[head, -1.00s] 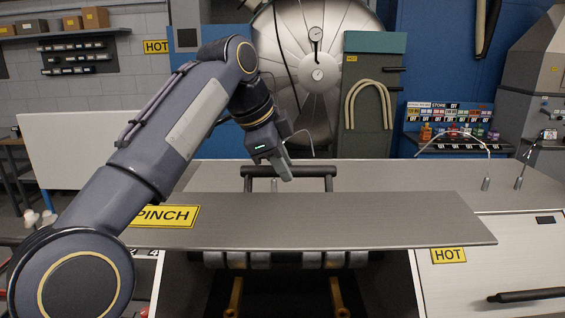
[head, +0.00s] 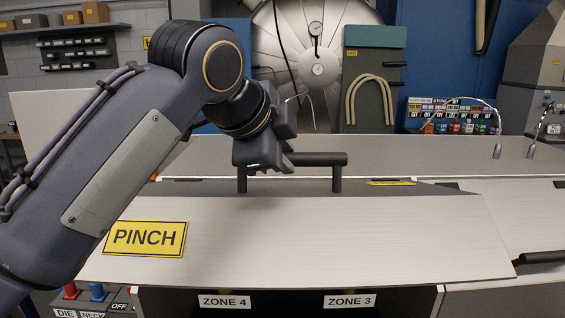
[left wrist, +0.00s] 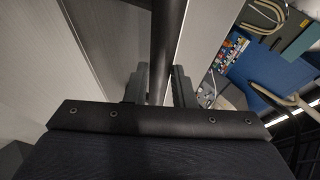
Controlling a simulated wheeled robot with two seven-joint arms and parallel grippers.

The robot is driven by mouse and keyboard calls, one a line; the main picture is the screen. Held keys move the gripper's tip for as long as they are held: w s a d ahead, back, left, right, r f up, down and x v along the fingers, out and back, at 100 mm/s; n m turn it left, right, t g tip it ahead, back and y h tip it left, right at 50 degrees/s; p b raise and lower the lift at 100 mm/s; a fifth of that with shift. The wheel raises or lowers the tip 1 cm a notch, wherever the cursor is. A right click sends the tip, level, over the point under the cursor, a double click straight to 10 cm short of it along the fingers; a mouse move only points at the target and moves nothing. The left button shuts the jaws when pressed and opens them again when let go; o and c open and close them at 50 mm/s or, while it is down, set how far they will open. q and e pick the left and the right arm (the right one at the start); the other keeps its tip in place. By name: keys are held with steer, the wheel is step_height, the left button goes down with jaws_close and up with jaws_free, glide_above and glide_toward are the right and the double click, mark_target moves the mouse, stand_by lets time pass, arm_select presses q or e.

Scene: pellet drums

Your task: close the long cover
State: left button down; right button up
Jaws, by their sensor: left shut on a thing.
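The long cover (head: 330,235) is a wide brushed-metal panel with a yellow PINCH label (head: 146,238). It lies across the machine in the middle of the head view, its front edge over a dark gap above the ZONE 4 and ZONE 3 tags. A black bar handle (head: 325,158) on two posts stands at its back edge. My left gripper (head: 283,163) is shut on the handle near its left end. In the left wrist view the dark handle bar (left wrist: 166,45) runs between the two fingers (left wrist: 160,87). My right gripper is not in view.
A flat grey deck (head: 420,152) lies behind the cover. Two thin bent metal tubes (head: 497,150) stand at the right. A black bar (head: 543,257) is at the right edge. Red and blue knobs (head: 96,291) sit low at the left, near the cover's front corner.

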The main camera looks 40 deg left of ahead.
arm_select(q)
step_height(320, 180, down, 23)
steer(key=s+d+m+t+y+b, duration=0.1)
steer(key=m+t+y+b, duration=0.2)
steer(key=b, duration=2.7)
steer(key=t+y, duration=0.1)
steer(key=t, duration=0.4)
steer(key=shift+s+d, duration=0.25)
steer(key=shift+s, duration=0.05)
steer(key=shift+w+f, duration=0.1)
steer(key=shift+f, duration=0.05)
steer(key=c, duration=1.2)
jaws_free()
steer(key=shift+a, duration=0.1)
steer(key=shift+c, duration=0.2)
steer(key=v, duration=0.8)
steer(key=shift+p, duration=0.45)
